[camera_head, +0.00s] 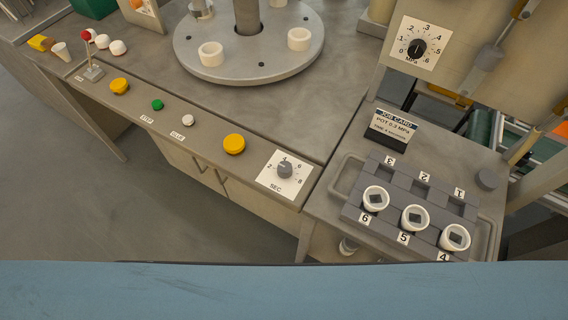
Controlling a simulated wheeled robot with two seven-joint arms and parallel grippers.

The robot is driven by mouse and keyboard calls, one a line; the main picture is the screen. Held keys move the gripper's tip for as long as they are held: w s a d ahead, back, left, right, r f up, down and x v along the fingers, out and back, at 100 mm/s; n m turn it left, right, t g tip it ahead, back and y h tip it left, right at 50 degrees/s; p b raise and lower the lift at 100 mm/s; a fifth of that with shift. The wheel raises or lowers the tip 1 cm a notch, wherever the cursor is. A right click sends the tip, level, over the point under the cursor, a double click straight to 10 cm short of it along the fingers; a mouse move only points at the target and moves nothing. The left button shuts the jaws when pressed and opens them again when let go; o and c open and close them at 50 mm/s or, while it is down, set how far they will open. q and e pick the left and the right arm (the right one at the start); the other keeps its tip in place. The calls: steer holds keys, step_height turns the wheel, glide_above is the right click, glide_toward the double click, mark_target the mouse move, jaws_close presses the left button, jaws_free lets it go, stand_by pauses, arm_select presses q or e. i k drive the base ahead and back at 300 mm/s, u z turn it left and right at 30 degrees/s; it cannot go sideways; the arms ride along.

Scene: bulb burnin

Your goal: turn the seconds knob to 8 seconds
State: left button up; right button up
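The seconds knob (284,170) is a small grey knob on a white square dial plate (273,185) marked SEC. The plate sits at the right end of the bench's front control strip. Its scale shows 2, 4, 6 and 8, with 4 at the top and 8 at the lower right. The knob's pointer appears to face up, near the 4, but it is small. Nothing touches or covers the knob. Neither of my grippers is in view.
Yellow buttons (234,144), a green button (157,104) and a white button (188,120) share the strip. A black MPa dial (417,48) is on the upright panel. A job card (391,128) stands behind a grey rack (352,213) holding white rings. A round turntable (190,62) is behind.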

mark_target(284, 168)
steer(key=u, duration=0.6)
steer(key=k, duration=0.8)
steer(key=u, duration=0.9)
steer(key=k, duration=0.4)
steer(key=z, duration=0.45)
steer(key=i, duration=0.65)
steer(key=z, duration=0.3)
